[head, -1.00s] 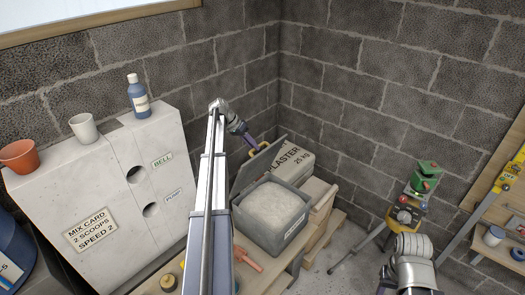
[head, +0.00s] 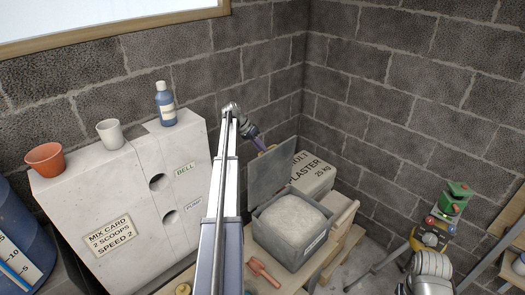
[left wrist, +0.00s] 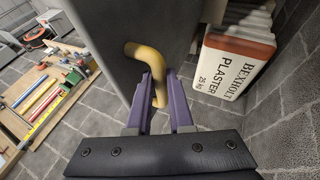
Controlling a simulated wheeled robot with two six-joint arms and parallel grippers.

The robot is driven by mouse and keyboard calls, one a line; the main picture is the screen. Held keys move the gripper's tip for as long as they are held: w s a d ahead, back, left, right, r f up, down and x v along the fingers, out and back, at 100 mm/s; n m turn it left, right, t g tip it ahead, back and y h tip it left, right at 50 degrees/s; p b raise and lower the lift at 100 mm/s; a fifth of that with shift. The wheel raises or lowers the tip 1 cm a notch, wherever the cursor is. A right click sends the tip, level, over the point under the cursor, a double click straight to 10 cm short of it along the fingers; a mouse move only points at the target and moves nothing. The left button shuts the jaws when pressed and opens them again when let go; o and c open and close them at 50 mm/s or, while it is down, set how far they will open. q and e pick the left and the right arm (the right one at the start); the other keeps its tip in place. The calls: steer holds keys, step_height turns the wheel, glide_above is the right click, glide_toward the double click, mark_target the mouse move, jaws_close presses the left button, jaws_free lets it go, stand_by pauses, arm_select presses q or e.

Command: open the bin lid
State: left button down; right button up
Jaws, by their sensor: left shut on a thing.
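The grey bin (head: 273,239) stands on a wooden bench in the head view, full of pale powder (head: 296,214). Its lid (head: 272,172) stands raised, close to upright, at the bin's back left edge. My left gripper (head: 266,149) is at the lid's upper part. In the left wrist view the purple fingers (left wrist: 158,108) are shut on the yellow bent handle (left wrist: 150,62) of the grey lid (left wrist: 130,25). In the head view the handle is mostly hidden. Part of my right arm shows at lower right, but its gripper cannot be made out.
A plaster box (head: 314,174) is behind the bin, near the block wall. A pale cabinet (head: 120,190) with a blue bottle (head: 166,104) and cups is left. A red tool (head: 264,272) lies before the bin.

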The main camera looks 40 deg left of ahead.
arm_select(q)
steer(key=c, duration=0.8)
jaws_free()
steer(key=shift+w+f, duration=0.1)
steer(key=p+v, duration=0.6)
steer(key=v, duration=0.2)
steer(key=shift+f, duration=0.1)
